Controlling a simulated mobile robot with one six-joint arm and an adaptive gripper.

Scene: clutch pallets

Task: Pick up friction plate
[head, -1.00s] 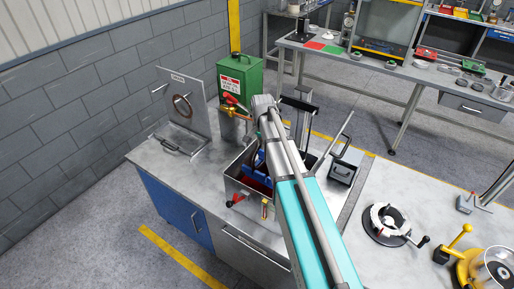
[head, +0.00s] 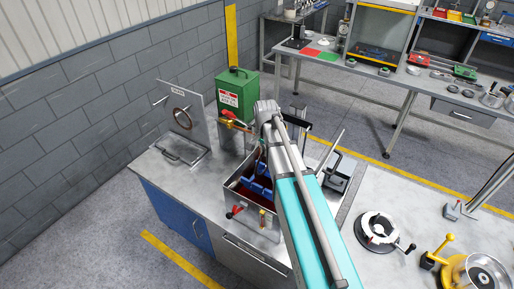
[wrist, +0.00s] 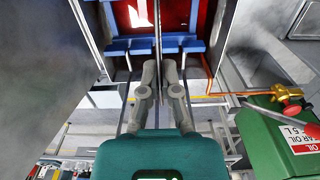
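In the wrist view my gripper (wrist: 159,64) points at the blue rack (wrist: 124,46) inside the oil bath. Its two grey fingers stand close together with a narrow gap. A thin upright edge, perhaps a friction plate (wrist: 157,22) seen edge-on, runs between the rack's two blue parts and in line with the gap. I cannot tell whether the fingers touch it. In the head view the metal bath (head: 236,205) holds dark red oil and the blue rack (head: 256,190). My arm hides the gripper and part of the bath there.
A green oil can (head: 237,95) stands behind the bath, with a brass and red valve (head: 233,119) near it. An upright panel with a round hole (head: 181,117) stands at the left.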

